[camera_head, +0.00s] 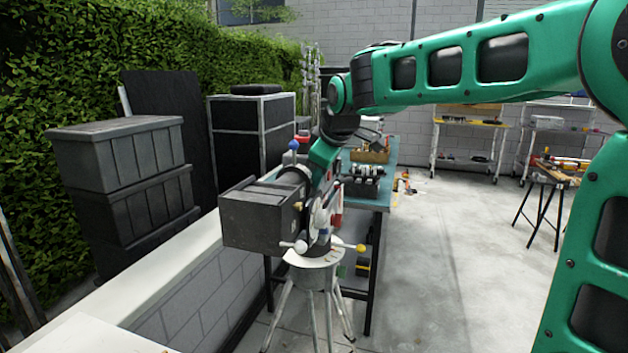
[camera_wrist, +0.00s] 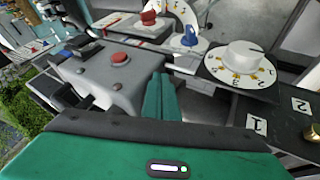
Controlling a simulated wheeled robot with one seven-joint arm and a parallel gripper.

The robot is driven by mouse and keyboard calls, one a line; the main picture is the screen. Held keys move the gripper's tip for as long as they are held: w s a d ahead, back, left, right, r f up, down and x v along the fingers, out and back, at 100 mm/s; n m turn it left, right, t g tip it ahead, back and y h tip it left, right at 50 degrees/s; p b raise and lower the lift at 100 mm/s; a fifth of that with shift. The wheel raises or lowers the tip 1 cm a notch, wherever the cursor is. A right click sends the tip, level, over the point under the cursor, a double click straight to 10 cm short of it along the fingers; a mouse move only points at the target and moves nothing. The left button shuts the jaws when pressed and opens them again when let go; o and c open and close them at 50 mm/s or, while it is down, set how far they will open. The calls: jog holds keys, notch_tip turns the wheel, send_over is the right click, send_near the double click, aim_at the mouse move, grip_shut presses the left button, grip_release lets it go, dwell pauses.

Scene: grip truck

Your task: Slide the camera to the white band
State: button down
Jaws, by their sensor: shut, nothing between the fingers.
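The camera (camera_head: 262,218) is a dark grey box on a tripod (camera_head: 318,272) with a white round top. In the head view, my gripper (camera_head: 322,160) is above and behind the camera, partly hidden by the tripod head's parts. I cannot make out a white band for certain.
A white numbered dial (camera_wrist: 240,62) and black plates marked 1 and 2 lie right of my fingers. Knobs on rods stick out around the tripod head. A teal workbench (camera_head: 375,187) stands behind, and a pale wall ledge (camera_head: 160,275) runs at left.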

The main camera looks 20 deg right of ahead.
jog(key=shift+w+d, duration=0.2)
jog(key=shift+w, duration=0.05)
jog(key=shift+w, duration=0.1)
